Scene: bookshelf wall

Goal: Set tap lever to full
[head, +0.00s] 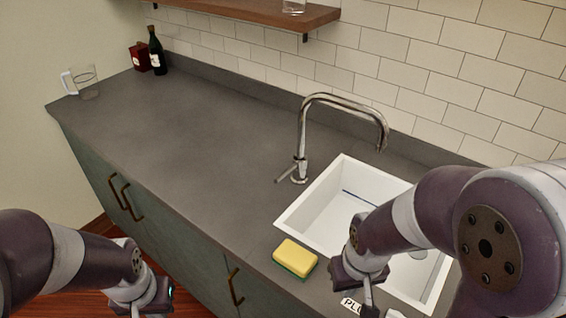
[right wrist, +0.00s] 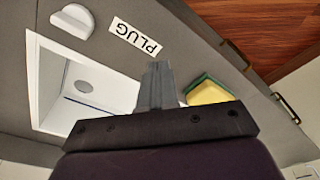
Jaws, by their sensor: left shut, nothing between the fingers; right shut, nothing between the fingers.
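The chrome tap (head: 303,140) stands on the counter behind the sink, its tall spout arching over the basin to the right. Its small lever (head: 286,173) sticks out low on the left side of the tap base, toward the front left. My right gripper (head: 364,297) is shut and empty over the front edge of the sink, to the right of the sponge and well away from the lever. In the right wrist view its shut fingers (right wrist: 158,86) point at the counter. My left gripper (head: 137,308) is shut at the lower left, in front of the cabinets, far from the tap.
The white sink (head: 308,210) is set in the grey counter (head: 200,130). A yellow and green sponge (head: 295,257) lies at its front left. A PLUG label (right wrist: 135,37) and a white piece (right wrist: 73,20) lie nearby. A bottle (head: 157,52) and glass mug (head: 82,80) stand far left.

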